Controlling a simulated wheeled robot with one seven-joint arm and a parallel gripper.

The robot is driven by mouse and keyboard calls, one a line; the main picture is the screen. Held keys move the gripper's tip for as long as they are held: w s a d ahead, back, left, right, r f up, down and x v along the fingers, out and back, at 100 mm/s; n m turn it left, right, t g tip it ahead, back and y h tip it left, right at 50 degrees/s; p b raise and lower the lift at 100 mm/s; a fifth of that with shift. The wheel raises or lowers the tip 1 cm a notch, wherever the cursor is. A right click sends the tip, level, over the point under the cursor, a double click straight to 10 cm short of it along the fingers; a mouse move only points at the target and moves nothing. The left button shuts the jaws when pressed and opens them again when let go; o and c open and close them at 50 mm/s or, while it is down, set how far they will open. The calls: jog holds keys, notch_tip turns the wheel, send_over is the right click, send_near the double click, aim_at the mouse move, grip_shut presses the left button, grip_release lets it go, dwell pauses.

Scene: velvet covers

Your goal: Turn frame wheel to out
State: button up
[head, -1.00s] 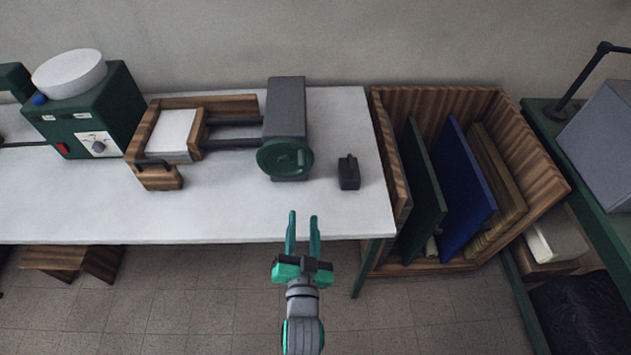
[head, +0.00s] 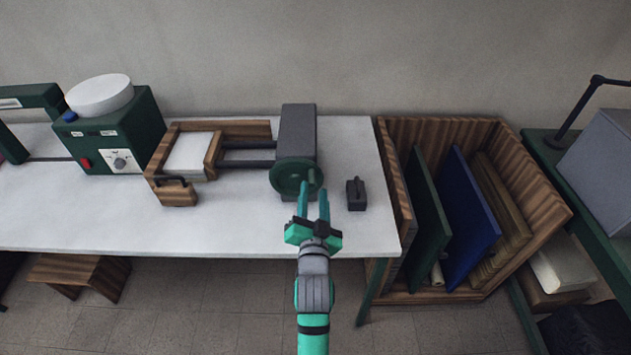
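The frame wheel (head: 287,178) is a green round handwheel on the front of a grey block (head: 297,130). Two dark rods join the block to a wooden frame (head: 210,135) with a white pad (head: 189,155) in it. My gripper (head: 314,186) is at the wheel's lower right, its teal fingers pointing toward the wheel. The fingers are apart, with a gap between them. One finger overlaps the wheel's right edge in the picture; I cannot tell whether it touches. No wheel markings are readable.
A small dark block with a lever (head: 356,194) stands right of my gripper. A green machine (head: 115,135) with a white round top (head: 99,95) stands at left. A wooden crate (head: 394,185) with upright boards is at right. The white table (head: 90,220) is clear at its front left.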

aim_at(314, 185)
jog(key=w, duration=0.3)
jog(key=shift+w, duration=0.35)
jog(key=shift+w+a, duration=0.35)
jog(key=shift+w, duration=0.25)
jog(key=shift+d, duration=0.15)
jog(key=shift+d, duration=0.1)
grip_shut()
jog(key=shift+d, duration=0.2)
jog(key=shift+a, duration=0.1)
jog(key=shift+w, duration=0.1)
